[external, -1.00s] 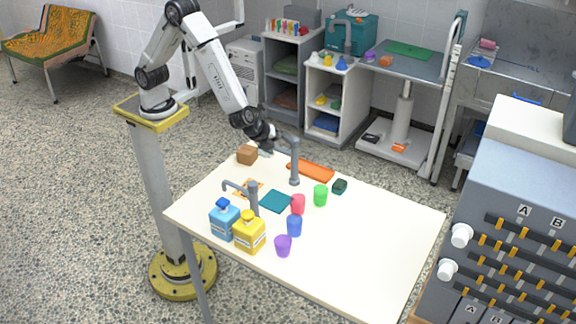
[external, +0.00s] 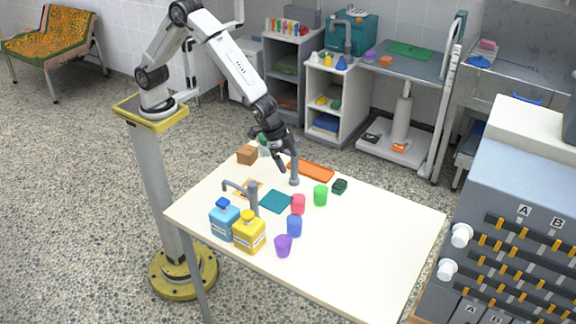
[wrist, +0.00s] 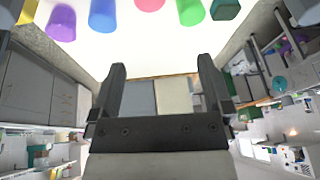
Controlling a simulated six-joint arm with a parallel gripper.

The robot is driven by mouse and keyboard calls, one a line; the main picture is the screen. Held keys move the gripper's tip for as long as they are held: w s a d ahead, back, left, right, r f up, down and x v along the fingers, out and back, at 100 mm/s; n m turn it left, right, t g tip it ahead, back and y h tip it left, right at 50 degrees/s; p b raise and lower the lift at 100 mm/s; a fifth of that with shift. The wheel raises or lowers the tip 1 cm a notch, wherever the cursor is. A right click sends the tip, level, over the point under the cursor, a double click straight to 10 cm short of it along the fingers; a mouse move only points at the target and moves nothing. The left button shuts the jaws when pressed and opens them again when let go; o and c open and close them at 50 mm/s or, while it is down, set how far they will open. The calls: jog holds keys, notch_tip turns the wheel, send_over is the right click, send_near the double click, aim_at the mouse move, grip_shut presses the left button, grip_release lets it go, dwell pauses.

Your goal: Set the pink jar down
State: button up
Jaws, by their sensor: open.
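The pink jar (external: 298,204) stands on the white table (external: 350,250), between the green cup (external: 320,195) and the teal cloth (external: 276,201). Its lower edge also shows at the top of the wrist view (wrist: 150,4). My gripper (external: 284,168) is above the far side of the table, behind the jar and apart from it. In the wrist view its two fingers (wrist: 161,80) are spread with nothing between them.
A blue cup (external: 294,226) and a purple cup (external: 283,246) stand in front of the jar. Grey taps (external: 254,198), a blue bottle (external: 224,222) and a yellow bottle (external: 249,233) are to the left. A dark green block (external: 340,186) and orange tray (external: 311,171) lie behind. The table's right side is clear.

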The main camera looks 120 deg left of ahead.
jog(key=w+n, duration=0.1)
send_near(299, 205)
notch_tip(299, 205, down, 5)
jog(key=a, duration=0.2)
jog(key=shift+s+a+r, duration=0.1)
jog(key=shift+s+r, duration=0.15)
jog(key=shift+s, duration=0.2)
jog(key=shift+x, duration=1.25)
jog(key=shift+w+f, duration=0.1)
jog(key=shift+w, duration=0.05)
jog(key=shift+x, duration=2.5)
jog(key=shift+w, duration=0.1)
jog(key=shift+c, duration=0.2)
